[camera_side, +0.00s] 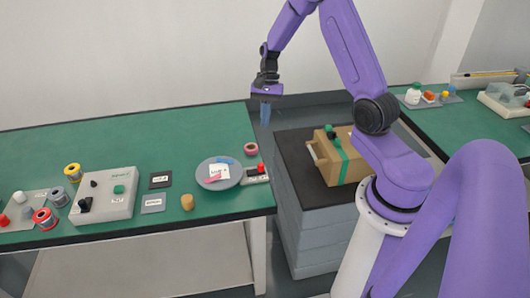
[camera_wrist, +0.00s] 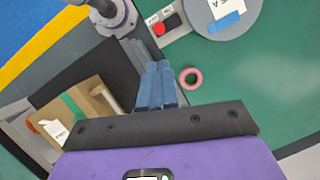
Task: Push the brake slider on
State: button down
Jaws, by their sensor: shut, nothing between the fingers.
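The brake slider (camera_side: 258,172) is a small pale base with a red knob at the right side of the round grey disc, near the green table's right edge. In the wrist view the slider (camera_wrist: 170,24) shows its red knob beside a dark patch, with small labels that are too small to read surely. My gripper (camera_side: 265,118) is shut and empty, raised in the air beyond the table's right edge, above and apart from the slider. In the wrist view the blue fingertips (camera_wrist: 159,68) are together, below the slider in the picture.
A pink ring (camera_side: 251,148) lies behind the slider. The grey disc (camera_side: 230,184) carries a white card. A grey control box (camera_side: 103,198), spools and a tan cylinder (camera_side: 187,202) stand farther left. A cardboard box (camera_side: 342,160) rests on a dark-topped stand at the right.

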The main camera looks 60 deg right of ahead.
jog(key=d+f+m, duration=0.2)
jog(key=d+m, duration=0.1)
jog(key=d, duration=0.2)
send_near(253, 169)
notch_tip(253, 169, down, 4)
jog(key=s+d, duration=0.2)
jog(key=s, duration=0.1)
jog(key=shift+s+a+f+t+y, duration=0.1)
jog(key=shift+a+t+y, duration=0.2)
jog(key=shift+a, duration=0.15)
jog(key=shift+w+a, duration=1.2)
jog(key=shift+w, duration=0.05)
